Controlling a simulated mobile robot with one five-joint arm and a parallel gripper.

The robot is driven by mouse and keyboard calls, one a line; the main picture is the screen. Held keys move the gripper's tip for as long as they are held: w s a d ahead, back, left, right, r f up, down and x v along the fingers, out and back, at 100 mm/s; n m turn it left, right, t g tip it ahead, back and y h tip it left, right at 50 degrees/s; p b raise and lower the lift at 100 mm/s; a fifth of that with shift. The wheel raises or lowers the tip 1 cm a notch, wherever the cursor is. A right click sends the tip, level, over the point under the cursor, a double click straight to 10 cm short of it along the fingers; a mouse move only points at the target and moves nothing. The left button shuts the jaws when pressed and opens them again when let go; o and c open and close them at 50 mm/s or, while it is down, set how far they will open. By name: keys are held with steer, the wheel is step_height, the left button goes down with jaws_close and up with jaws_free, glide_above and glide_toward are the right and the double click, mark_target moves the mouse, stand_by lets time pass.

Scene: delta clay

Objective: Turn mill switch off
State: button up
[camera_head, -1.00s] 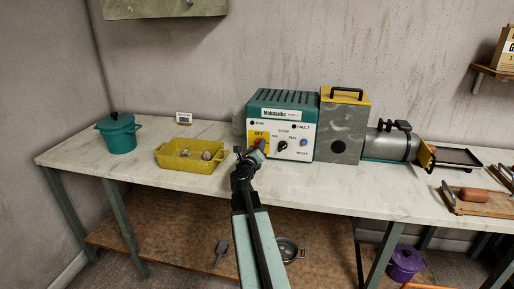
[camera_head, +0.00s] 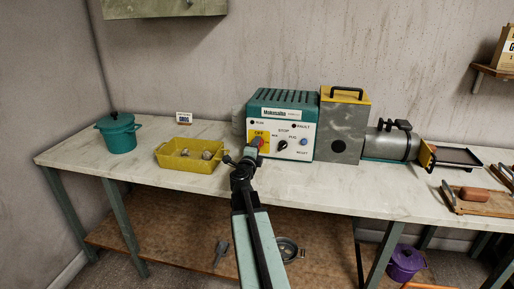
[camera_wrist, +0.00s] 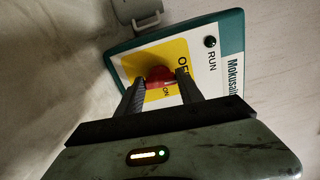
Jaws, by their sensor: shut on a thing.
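The mill's teal control box (camera_head: 283,98) stands on the bench, with a white front panel (camera_head: 300,148). A yellow plate (camera_head: 251,136) at the panel's left carries the words OFF and ON. The red switch knob (camera_wrist: 160,77) sits on this plate, and part of it shows in the head view (camera_head: 257,143). My gripper (camera_wrist: 160,80) is at the plate with one finger on each side of the red knob, shut on it. The fingers hide part of the knob, so I cannot tell which label it points to.
A yellow tray (camera_head: 172,162) with small lumps and a teal lidded pot (camera_head: 119,132) stand to the left. A grey block with a yellow top (camera_head: 344,97) and a metal cylinder (camera_head: 393,146) stand to the right. The bench front near the panel is clear.

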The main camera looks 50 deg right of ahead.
steer(key=shift+w+a+n, duration=0.1)
steer(key=shift+a+n, duration=0.1)
steer(key=shift+n, duration=0.4)
steer(key=o, duration=1.4)
